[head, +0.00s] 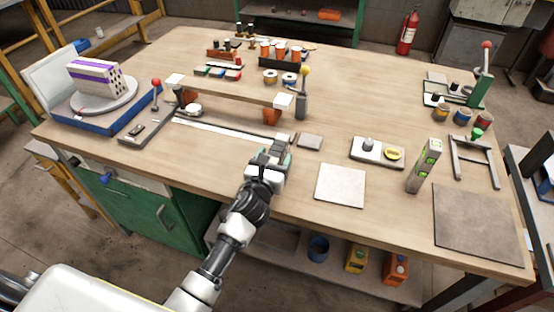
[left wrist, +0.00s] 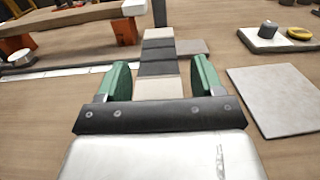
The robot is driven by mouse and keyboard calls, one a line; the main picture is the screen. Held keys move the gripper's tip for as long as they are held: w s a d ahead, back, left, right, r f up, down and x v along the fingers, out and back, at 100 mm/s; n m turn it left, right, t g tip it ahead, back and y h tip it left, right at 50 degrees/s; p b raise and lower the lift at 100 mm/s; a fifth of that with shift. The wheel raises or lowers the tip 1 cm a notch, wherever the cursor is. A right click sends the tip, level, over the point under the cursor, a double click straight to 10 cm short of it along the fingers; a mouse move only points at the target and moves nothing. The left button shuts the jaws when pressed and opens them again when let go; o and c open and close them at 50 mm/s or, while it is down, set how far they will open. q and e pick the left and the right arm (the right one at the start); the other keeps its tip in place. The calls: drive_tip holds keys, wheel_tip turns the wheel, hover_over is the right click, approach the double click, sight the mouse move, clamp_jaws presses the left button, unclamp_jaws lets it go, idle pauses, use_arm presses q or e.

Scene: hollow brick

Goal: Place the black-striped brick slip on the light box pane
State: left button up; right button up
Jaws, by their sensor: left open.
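The brick slip (left wrist: 158,55) with black and pale stripes shows in the left wrist view, lying lengthwise ahead of my left gripper (left wrist: 158,80). The green fingers are open, one on each side of the slip's near end, with gaps visible. In the head view my left gripper (head: 275,157) is low over the front middle of the table and hides most of the slip. A pale square plate (head: 341,185) lies flat and empty to its right; I cannot tell whether it is the light box pane. It also shows in the left wrist view (left wrist: 275,98). My right gripper is not in view.
A wooden beam (head: 225,90) on orange supports and a long white strip (head: 235,132) lie behind and left. A small grey tile (head: 309,141) is close beyond the gripper. A spirit level (head: 425,165) stands upright at right. A blue-edged turntable base (head: 85,122) is far left.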

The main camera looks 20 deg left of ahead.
use_arm(q)
drive_tip(key=shift+r, duration=0.1)
drive_tip(key=c, duration=1.2)
